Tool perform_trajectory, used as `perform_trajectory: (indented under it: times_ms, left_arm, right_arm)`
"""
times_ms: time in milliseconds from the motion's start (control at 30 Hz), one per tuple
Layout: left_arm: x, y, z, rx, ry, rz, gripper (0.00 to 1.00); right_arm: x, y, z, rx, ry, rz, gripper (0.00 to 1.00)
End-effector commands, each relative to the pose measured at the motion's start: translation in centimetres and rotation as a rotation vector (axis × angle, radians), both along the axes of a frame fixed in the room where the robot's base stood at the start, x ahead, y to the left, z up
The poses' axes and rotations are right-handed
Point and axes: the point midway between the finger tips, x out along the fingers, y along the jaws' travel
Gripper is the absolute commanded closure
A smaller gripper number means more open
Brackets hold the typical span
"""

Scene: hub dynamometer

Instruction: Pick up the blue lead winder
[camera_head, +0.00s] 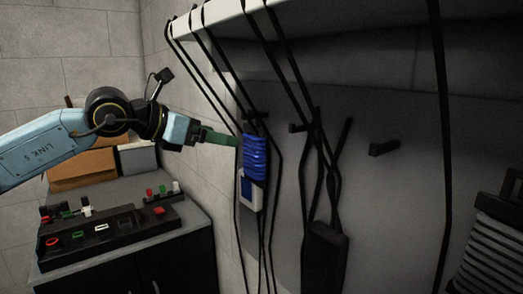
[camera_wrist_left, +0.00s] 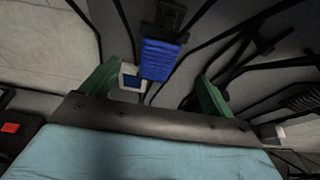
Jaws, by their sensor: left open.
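The blue lead winder (camera_head: 255,158) is a ribbed blue block hanging on the grey wall panel among black cables. In the left wrist view the winder (camera_wrist_left: 158,60) shows ahead of my left gripper, between the lines of its two green fingers. My left gripper (camera_head: 236,139) reaches in from the left and its fingertips are close to the winder's upper left side. In the left wrist view the gripper (camera_wrist_left: 152,82) is open, with nothing held. I cannot tell whether a finger touches the winder. My right gripper is not in view.
A small white device with a blue screen (camera_head: 249,192) hangs just below the winder. Black cables run down from the pale shelf (camera_head: 215,14). A dark block (camera_head: 325,250) and an empty peg (camera_head: 384,148) are to the right. A bench with a control panel (camera_head: 105,235) stands at lower left.

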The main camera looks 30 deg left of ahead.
Motion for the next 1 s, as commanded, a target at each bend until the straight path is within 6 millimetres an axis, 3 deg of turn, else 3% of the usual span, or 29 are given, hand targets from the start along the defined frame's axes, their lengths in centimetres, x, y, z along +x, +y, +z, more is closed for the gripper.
perform_trajectory:
  times_ms: [300,567,800,1000]
  left_arm:
    - [4.0,-1.8,-1.3,-0.006,-0.001,-0.006,0.13]
    - [5.4,-2.4,-1.8,-0.004,0.001,-0.005,0.13]
    - [8.5,-3.6,-2.5,-0.004,0.000,-0.005,0.13]
    - [9.5,-4.0,-3.2,-0.001,0.001,-0.004,0.13]
  right_arm:
    - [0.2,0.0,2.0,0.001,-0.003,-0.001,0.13]
    - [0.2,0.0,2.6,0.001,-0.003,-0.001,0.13]
    - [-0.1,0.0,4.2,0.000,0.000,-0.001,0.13]
    - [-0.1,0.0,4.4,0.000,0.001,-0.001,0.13]
